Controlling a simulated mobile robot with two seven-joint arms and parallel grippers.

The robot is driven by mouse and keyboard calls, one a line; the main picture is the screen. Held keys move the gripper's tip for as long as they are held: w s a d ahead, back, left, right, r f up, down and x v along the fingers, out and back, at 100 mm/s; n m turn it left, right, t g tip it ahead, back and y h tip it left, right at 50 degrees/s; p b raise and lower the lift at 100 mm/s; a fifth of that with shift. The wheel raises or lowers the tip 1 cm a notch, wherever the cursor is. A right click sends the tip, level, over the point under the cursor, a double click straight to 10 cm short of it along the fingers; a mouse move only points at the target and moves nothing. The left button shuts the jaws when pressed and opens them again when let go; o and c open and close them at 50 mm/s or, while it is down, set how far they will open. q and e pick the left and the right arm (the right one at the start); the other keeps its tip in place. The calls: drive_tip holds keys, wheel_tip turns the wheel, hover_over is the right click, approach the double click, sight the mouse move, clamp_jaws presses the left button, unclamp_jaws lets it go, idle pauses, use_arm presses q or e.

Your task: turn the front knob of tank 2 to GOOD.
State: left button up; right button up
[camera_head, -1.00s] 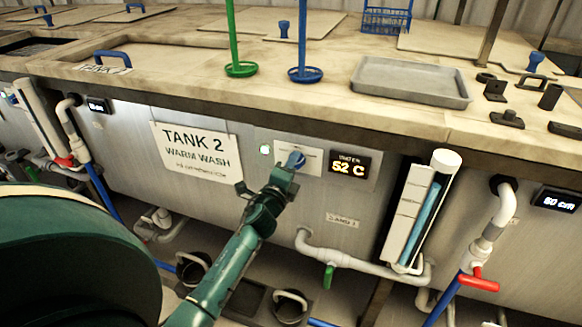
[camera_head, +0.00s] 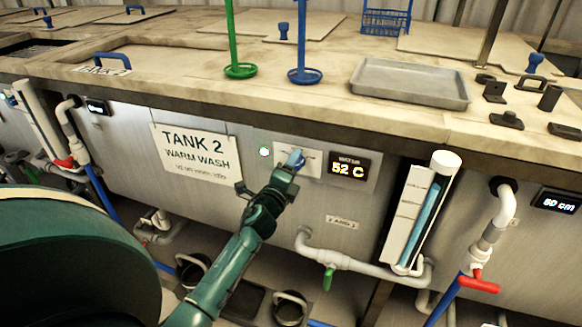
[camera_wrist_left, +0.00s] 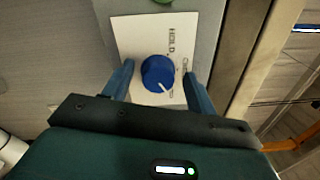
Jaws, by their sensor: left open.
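The blue front knob (camera_head: 296,158) of tank 2 sits on a white plate on the tank's front panel, left of the display. My left gripper (camera_head: 285,172) is at the knob, its fingertips partly covering it. In the wrist view, the knob (camera_wrist_left: 158,72) lies between the two open fingers of my left gripper (camera_wrist_left: 158,82), with a gap on each side. The knob's white pointer line points to the lower right of that view. The plate (camera_wrist_left: 131,40) reads HOLD; other lettering is partly hidden or too small to read. My right gripper is not in view.
The tank 2 sign (camera_head: 195,152) hangs left of the knob. The display (camera_head: 348,168) reads 52 C. A white pipe with a green valve (camera_head: 329,279) runs below, and a level gauge (camera_head: 425,212) stands right. A grey tray (camera_head: 410,82) lies on the worktop.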

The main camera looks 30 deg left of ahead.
use_arm(q)
drive_tip(key=shift+s+f, duration=0.1)
drive_tip(key=shift+s, duration=0.05)
drive_tip(key=b+v, duration=0.1)
drive_tip(key=v, duration=1.2)
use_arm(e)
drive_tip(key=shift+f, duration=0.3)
use_arm(q)
drive_tip(key=s+d+f+n+g+h+p, duration=0.2)
drive_tip(key=s+d+f+n+g+h, duration=0.1)
drive_tip(key=s+d+n, duration=0.4)
drive_tip(key=s+d+f+n+g+h+p, duration=0.3)
drive_tip(key=s+d+f+n, duration=0.3)
drive_tip(key=d, duration=0.5)
drive_tip(key=shift+s+d+f+n+g+h+p, duration=0.3)
drive_tip(key=shift+s+n+g+h, duration=0.4)
drive_tip(key=shift+n, duration=0.5)
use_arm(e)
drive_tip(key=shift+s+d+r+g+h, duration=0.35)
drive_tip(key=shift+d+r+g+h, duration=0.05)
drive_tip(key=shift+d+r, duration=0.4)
